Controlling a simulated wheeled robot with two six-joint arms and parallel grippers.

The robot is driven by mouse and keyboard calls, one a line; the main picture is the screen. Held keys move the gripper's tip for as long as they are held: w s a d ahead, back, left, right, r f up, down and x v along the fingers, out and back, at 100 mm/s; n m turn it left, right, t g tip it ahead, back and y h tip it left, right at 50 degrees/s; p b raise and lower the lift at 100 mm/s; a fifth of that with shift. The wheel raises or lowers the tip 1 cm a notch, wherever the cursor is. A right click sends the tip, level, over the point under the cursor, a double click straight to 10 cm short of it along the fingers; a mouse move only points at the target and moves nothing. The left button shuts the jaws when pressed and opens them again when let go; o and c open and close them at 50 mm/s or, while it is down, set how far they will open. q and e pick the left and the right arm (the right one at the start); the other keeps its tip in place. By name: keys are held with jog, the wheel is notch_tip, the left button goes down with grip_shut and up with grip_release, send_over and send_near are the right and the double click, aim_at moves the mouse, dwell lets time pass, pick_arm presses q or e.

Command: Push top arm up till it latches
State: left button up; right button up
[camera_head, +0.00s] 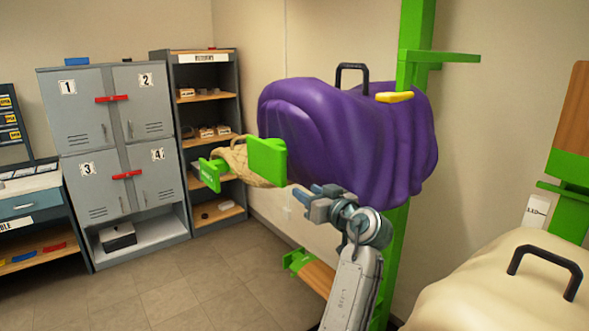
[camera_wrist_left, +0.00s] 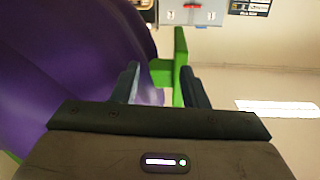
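A purple draped form (camera_head: 345,140) hangs on a tall green post (camera_head: 415,40), with a black handle (camera_head: 352,68) and a yellow piece (camera_head: 395,97) on top. A green arm (camera_head: 440,57) juts from the post above it. A green block (camera_head: 267,160) and a smaller green plate (camera_head: 211,174) stick out at its left end, around a tan woven piece (camera_head: 240,160). My left gripper (camera_head: 305,192) is below and right of the block. In the left wrist view its fingers (camera_wrist_left: 160,78) are apart, with a green part (camera_wrist_left: 180,60) beyond them. I see no grip on anything. I cannot tell which part is the top arm.
A cream padded form (camera_head: 500,285) with a black handle fills the lower right, near another green stand (camera_head: 570,190). A low green-and-wood piece (camera_head: 312,272) lies behind my arm. Lockers (camera_head: 85,110) and shelves (camera_head: 210,130) stand at the back left. Open floor lies before them.

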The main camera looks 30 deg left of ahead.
pick_arm(q)
jog(key=n+g, duration=0.1)
jog(key=n, duration=0.1)
send_near(277, 168)
jog(key=w, duration=0.2)
jog(key=shift+y, duration=0.4)
jog(key=p+x, duration=0.1)
jog(key=x, duration=0.1)
jog(key=p+x, duration=0.1)
jog(key=x, duration=0.1)
jog(key=p+x, duration=0.1)
jog(key=x, duration=0.1)
jog(key=shift+s+a+f+p, duration=0.3)
jog(key=shift+f, duration=0.05)
jog(key=p+x, duration=0.1)
jog(key=x, duration=0.2)
jog(key=shift+w+a+f+p, duration=0.1)
jog(key=shift+a+f+p, duration=0.1)
jog(key=shift+p, duration=0.1)
jog(key=shift+w+a+f, duration=0.1)
jog(key=shift+w+a, duration=0.1)
jog(key=shift+a, duration=0.3)
pick_arm(e)
jog(key=r, duration=0.2)
jog(key=d+r, duration=0.1)
jog(key=r, duration=0.2)
jog(key=shift+w+d+r, duration=0.15)
jog(key=shift+w+r, duration=0.05)
jog(key=shift+r, duration=0.1)
